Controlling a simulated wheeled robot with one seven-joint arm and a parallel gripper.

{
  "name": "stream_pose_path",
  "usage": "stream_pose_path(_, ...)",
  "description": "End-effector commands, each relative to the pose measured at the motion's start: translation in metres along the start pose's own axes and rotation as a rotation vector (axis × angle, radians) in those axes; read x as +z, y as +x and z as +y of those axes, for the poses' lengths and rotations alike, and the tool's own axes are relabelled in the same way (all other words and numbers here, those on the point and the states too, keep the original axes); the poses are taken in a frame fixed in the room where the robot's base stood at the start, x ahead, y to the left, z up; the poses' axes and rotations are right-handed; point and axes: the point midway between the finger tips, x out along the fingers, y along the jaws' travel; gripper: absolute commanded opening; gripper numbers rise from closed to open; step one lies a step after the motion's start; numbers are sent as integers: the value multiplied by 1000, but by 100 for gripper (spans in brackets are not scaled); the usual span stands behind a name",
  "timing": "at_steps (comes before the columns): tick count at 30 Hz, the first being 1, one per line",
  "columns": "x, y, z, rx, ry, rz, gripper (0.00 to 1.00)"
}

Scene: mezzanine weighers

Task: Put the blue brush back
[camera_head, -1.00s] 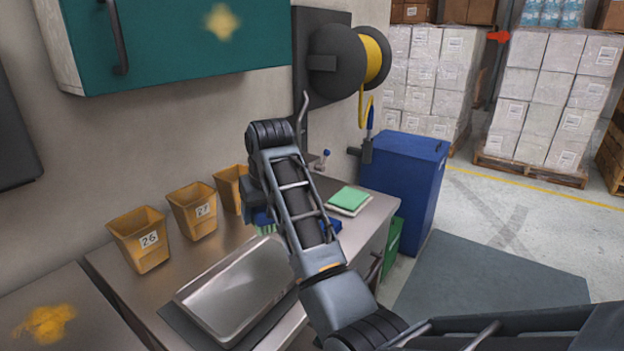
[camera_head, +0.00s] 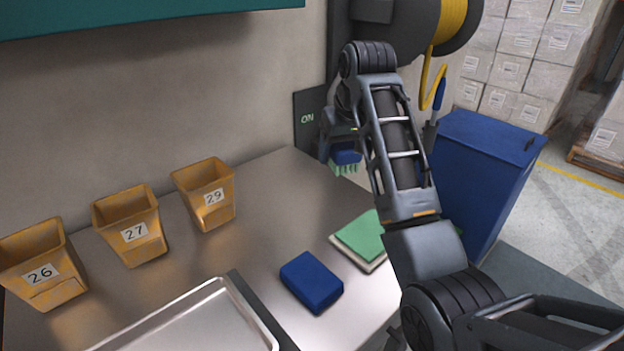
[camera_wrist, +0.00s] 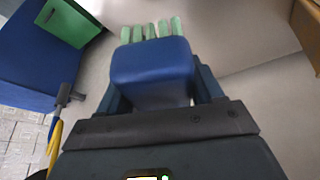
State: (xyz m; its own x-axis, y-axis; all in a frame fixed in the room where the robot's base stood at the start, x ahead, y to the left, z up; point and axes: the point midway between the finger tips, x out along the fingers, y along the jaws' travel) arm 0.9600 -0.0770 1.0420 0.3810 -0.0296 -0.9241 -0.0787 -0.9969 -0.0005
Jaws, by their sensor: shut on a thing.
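The blue brush (camera_head: 346,157), with pale green bristles pointing down, is held in the air above the far right part of the steel counter (camera_head: 290,215). My gripper (camera_head: 338,140) is shut on it, partly hidden behind my own arm. In the wrist view the brush (camera_wrist: 150,72) sits between the fingers, with its green bristles beyond the blue body. A dark panel marked "ON" (camera_head: 308,122) is on the wall just left of the gripper. I cannot tell whether the brush touches anything else.
Yellow bins 26 (camera_head: 42,272), 27 (camera_head: 132,233) and 29 (camera_head: 207,196) stand along the wall. A blue block (camera_head: 311,283), a green pad (camera_head: 362,238) and a metal tray (camera_head: 205,318) lie on the counter. A hose reel (camera_head: 415,40) and blue container (camera_head: 487,175) are at right.

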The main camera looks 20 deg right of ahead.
Motion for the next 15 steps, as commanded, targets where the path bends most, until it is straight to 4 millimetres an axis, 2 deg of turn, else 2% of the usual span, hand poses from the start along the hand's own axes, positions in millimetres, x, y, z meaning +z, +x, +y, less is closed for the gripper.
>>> stream_pose_path(12, -32, 65, -63, 0, -4, -3, 38)
stream_pose_path(15, -38, 77, -73, 0, -2, -1, 38)
